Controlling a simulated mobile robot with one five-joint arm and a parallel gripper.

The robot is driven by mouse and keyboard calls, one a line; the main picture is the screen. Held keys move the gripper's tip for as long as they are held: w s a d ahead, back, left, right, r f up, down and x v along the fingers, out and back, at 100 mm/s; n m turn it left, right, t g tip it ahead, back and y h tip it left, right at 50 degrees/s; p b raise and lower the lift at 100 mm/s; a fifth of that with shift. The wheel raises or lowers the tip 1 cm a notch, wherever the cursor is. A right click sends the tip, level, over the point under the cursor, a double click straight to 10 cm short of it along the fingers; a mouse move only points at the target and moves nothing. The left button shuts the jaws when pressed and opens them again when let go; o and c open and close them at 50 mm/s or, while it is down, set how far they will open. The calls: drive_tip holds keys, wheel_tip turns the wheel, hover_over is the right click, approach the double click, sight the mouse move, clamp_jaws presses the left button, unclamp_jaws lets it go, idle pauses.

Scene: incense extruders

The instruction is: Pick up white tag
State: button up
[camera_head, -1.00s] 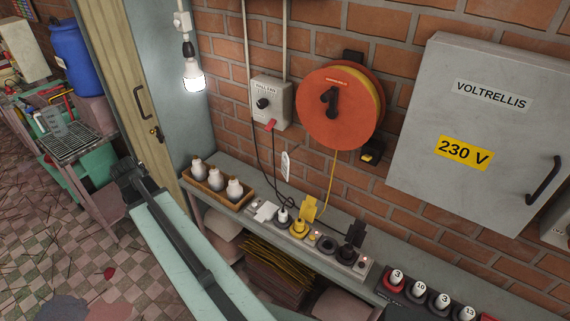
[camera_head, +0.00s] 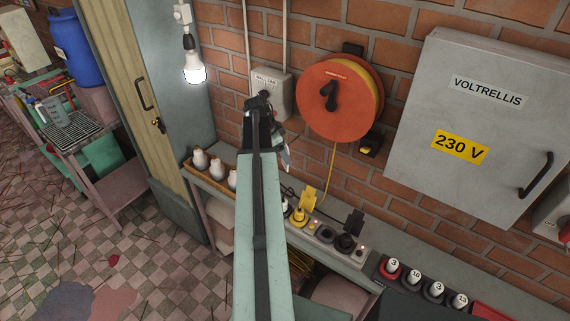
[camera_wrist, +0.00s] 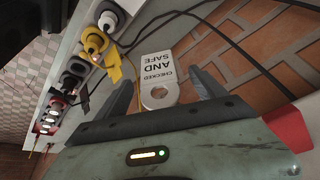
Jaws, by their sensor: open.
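The white tag (camera_wrist: 158,72) reads "CHECKED AND SAFE" and has a hole at one end. In the wrist view it lies between the two spread fingers of my gripper (camera_wrist: 162,84), with a gap on each side. In the head view my gripper (camera_head: 262,105) is in front of the wall by the grey switch box, and only a sliver of the tag (camera_head: 286,158) shows beside it. I cannot tell the depth between fingers and tag exactly. My gripper is open and holds nothing.
The grey switch box (camera_head: 272,86) and orange cable reel (camera_head: 340,98) are on the brick wall close by. Below, a power strip (camera_head: 325,236) with yellow and black plugs lies on the shelf. Dark cables (camera_wrist: 215,30) run near the tag. White bulbs (camera_head: 217,168) stand at left.

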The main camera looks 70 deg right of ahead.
drive_tip(key=b+x, duration=0.5)
drive_tip(key=shift+a+f, duration=0.2)
drive_tip(key=shift+f, duration=0.05)
drive_tip(key=shift+r, duration=0.15)
drive_tip(key=shift+c, duration=0.7)
drive_tip(key=c, duration=1.4)
drive_tip(key=shift+r, duration=0.1)
drive_tip(key=shift+r+p, duration=0.7)
drive_tip(key=shift+p, duration=0.2)
drive_tip(key=w+a, duration=0.3)
drive_tip(key=a, duration=0.1)
drive_tip(key=w+a, duration=0.4)
drive_tip(key=a, duration=0.1)
drive_tip(key=w+a, duration=0.4)
drive_tip(key=a, duration=0.1)
drive_tip(key=shift+w+a, duration=0.1)
drive_tip(key=shift+a, duration=0.05)
